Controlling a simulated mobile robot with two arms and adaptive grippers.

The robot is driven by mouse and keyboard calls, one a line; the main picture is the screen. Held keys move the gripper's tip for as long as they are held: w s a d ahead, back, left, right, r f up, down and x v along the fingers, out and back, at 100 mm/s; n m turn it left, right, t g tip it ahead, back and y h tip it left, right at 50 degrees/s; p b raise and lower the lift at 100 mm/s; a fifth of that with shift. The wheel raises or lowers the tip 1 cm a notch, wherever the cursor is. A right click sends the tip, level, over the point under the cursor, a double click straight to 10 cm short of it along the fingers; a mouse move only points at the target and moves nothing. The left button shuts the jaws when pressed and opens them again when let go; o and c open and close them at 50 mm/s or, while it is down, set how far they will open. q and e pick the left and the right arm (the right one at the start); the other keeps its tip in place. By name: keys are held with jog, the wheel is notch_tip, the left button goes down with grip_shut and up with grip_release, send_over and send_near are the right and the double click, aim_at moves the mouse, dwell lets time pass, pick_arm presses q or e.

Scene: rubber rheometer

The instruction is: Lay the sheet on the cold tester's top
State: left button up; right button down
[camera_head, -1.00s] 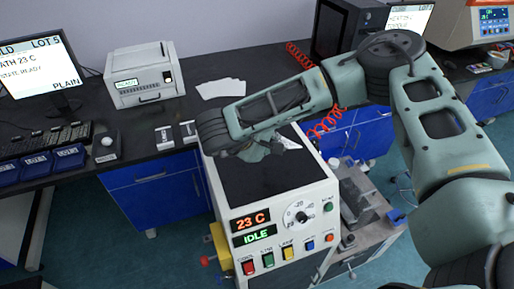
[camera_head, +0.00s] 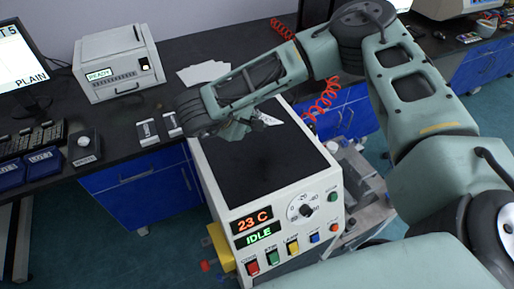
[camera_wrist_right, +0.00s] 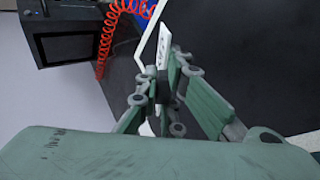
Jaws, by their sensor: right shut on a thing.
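The cold tester is a white box with a flat black top (camera_head: 262,165), showing "23 C" and "IDLE" on its front panel (camera_head: 290,222) in the head view. My right gripper (camera_head: 240,128) is over the back part of that top, partly hidden by its own wrist. It is shut on a white sheet (camera_head: 269,119), of which only a small piece shows. In the right wrist view, the sheet (camera_wrist_right: 164,52) stands edge-on between the fingers (camera_wrist_right: 160,85), with dark marks on it. Whether the sheet touches the top cannot be told. My left gripper is out of view.
Several white sheets (camera_head: 203,74) lie on the dark bench behind. A white device reading "READY" (camera_head: 115,66) and small boxes (camera_head: 147,131) stand on the bench to the left. A red coiled cable (camera_head: 322,100) hangs behind the tester. Most of the black top is clear.

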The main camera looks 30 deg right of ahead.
jog(key=f+b, duration=0.1)
jog(key=f, duration=0.1)
jog(key=f+b, duration=0.1)
jog(key=f, duration=0.1)
jog(key=f+b, duration=0.1)
jog(key=shift+w+f, duration=0.25)
jog(key=shift+f, duration=0.15)
jog(key=shift+f+b, duration=0.3)
jog(key=shift+b, duration=0.1)
jog(key=shift+f, duration=0.25)
jog(key=c, duration=2.1)
grip_release()
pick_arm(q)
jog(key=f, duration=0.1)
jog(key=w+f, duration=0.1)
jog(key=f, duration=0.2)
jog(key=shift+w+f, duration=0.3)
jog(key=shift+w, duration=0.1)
pick_arm(e)
jog(key=shift+r, duration=0.1)
